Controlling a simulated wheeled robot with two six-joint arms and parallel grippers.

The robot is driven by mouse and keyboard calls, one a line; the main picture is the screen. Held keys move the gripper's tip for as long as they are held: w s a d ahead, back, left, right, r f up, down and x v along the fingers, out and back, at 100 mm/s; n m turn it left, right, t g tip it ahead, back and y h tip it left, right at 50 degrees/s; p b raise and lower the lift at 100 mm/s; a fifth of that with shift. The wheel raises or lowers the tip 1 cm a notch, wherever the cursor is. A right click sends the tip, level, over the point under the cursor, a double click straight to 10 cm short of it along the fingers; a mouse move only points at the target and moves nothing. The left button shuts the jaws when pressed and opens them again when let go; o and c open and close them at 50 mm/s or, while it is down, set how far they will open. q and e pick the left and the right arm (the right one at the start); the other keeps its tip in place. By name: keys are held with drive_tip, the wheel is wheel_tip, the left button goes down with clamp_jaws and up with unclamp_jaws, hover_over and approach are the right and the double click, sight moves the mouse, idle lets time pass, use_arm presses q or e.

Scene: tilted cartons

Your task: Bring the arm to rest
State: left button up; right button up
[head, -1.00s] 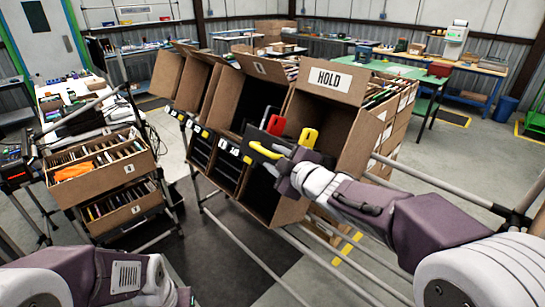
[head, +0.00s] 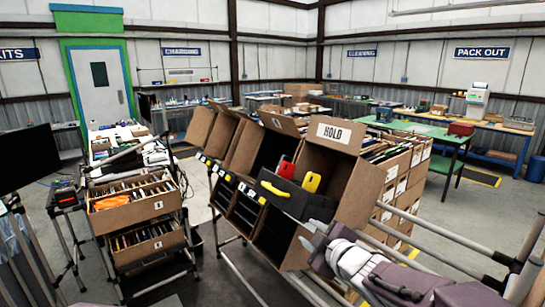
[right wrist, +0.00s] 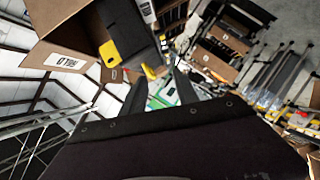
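My right gripper (head: 315,232) is in front of the carton marked HOLD (head: 337,132), below and right of a dark case (head: 290,199) with a yellow handle. In the right wrist view its two dark fingers (right wrist: 160,88) are spread with nothing held between them. The case (right wrist: 127,38) shows close beyond the fingers there, with yellow parts. In the head view the case sits at the open mouth of the tilted HOLD carton; a red item (head: 286,169) and a yellow item (head: 311,182) show behind it. My left gripper is out of view.
More tilted cartons (head: 245,148) stand left of the HOLD carton on a metal-tube rack. File boxes (head: 133,202) stand further left. A green table (head: 440,147) and a blue bin (head: 536,169) are behind at the right. Grey floor (head: 505,205) is open at right.

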drive_tip(key=s+d+f+m+g+h, duration=0.2)
drive_tip(key=s+d+f+m+g, duration=0.15)
drive_tip(key=f, duration=0.45)
drive_tip(key=s+d+f+m+g+h, duration=0.2)
drive_tip(key=s+d+f+m, duration=0.25)
drive_tip(key=f, duration=0.35)
drive_tip(key=s+f+m+g, duration=0.3)
drive_tip(key=s+f, duration=0.1)
drive_tip(key=s, duration=0.3)
drive_tip(key=s+f+m+g, duration=0.2)
drive_tip(key=s+f+g, duration=0.2)
drive_tip(key=s, duration=0.4)
drive_tip(key=shift+s+a+f+m, duration=0.2)
drive_tip(key=shift+s+m, duration=0.1)
drive_tip(key=shift+m, duration=0.1)
